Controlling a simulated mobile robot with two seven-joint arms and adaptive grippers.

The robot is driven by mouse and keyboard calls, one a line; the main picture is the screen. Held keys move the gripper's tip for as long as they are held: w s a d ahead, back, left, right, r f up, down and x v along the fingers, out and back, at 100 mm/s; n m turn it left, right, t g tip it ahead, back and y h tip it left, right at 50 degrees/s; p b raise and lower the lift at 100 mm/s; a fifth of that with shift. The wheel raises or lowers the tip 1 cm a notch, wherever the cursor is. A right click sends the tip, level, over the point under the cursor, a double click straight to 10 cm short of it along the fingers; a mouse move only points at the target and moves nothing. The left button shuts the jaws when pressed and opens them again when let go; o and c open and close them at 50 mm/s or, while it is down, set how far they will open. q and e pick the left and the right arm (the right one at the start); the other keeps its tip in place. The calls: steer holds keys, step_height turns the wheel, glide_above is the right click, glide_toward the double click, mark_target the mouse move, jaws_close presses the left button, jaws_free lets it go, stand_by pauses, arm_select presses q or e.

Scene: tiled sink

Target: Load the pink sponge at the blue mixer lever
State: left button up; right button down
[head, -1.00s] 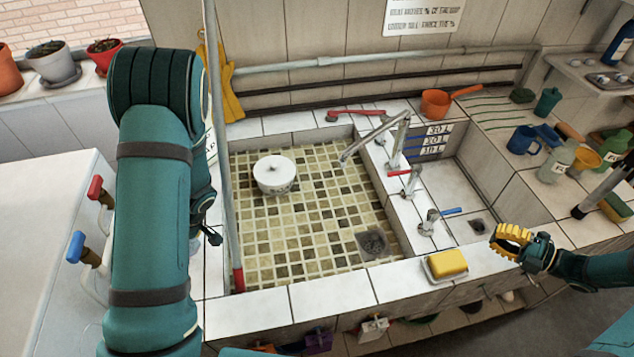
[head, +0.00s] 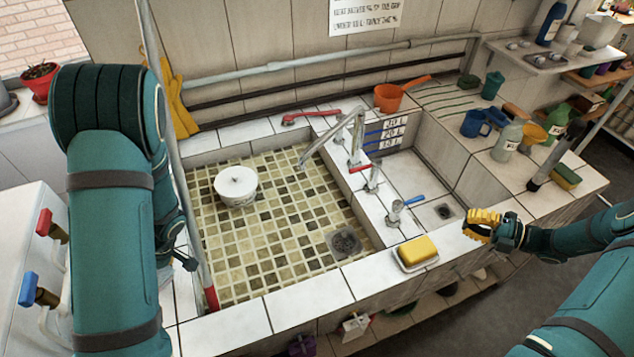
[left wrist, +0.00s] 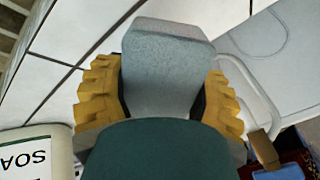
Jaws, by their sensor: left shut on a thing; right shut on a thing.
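The blue mixer lever (head: 413,200) sits on a short tap on the tiled divider, by the small right basin. No pink sponge can be made out. My right gripper (head: 483,224), with yellow toothed fingers, is shut near the sink's front right corner, right of the blue lever and apart from it. What it holds is too small to see. My left gripper (left wrist: 162,95) is shut on a pale grey-blue speckled block (left wrist: 165,65) between its yellow fingers. In the head view my left arm hides that gripper.
A yellow sponge (head: 417,249) lies in a white dish on the front ledge. A red-levered tap (head: 372,178) and tall faucet (head: 345,130) stand behind the blue lever. Bottles and a blue mug (head: 475,124) stand at right.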

arm_select(q)
steer(key=shift+s+d+b, duration=0.25)
steer(key=shift+s+d, duration=0.1)
steer(key=shift+d, duration=0.5)
steer(key=shift+s+d+b, duration=0.2)
steer(key=shift+s+d, duration=0.2)
steer(key=shift+d, duration=0.4)
steer(key=shift+s+d+b, duration=0.25)
steer(key=shift+s+d, duration=0.1)
steer(key=shift+d, duration=0.5)
arm_select(e)
steer(key=shift+f, duration=0.75)
